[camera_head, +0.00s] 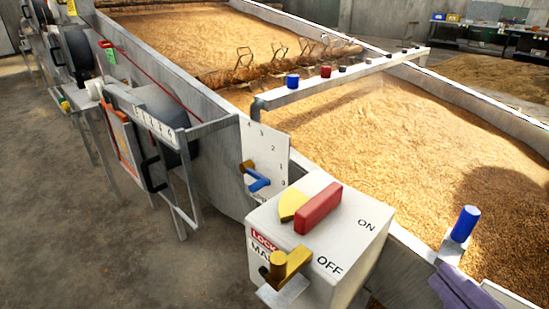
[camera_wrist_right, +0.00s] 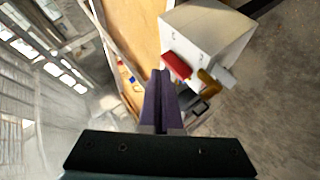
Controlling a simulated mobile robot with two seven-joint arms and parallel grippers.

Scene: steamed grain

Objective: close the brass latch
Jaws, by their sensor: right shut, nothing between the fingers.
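The brass latch (camera_head: 286,265) sticks out from the front edge of a white switch box (camera_head: 335,232), with a round knob and a grey plate below it. In the wrist view the brass latch (camera_wrist_right: 208,82) shows right of the fingertips, beside the red handle (camera_wrist_right: 176,65). The red handle (camera_head: 318,208) lies on the box top next to a yellow piece (camera_head: 293,205). My right gripper's purple fingers (camera_head: 445,280) are right of the box in the head view, apart from the latch. They are shut and empty in the wrist view (camera_wrist_right: 160,74). My left gripper is out of view.
A large grain bed (camera_head: 370,130) with metal walls lies behind the box. A blue-topped post (camera_head: 465,222) stands on the wall near my right gripper. A panel with a blue lever (camera_head: 257,181) is left of the box. The concrete floor (camera_head: 120,260) at left is clear.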

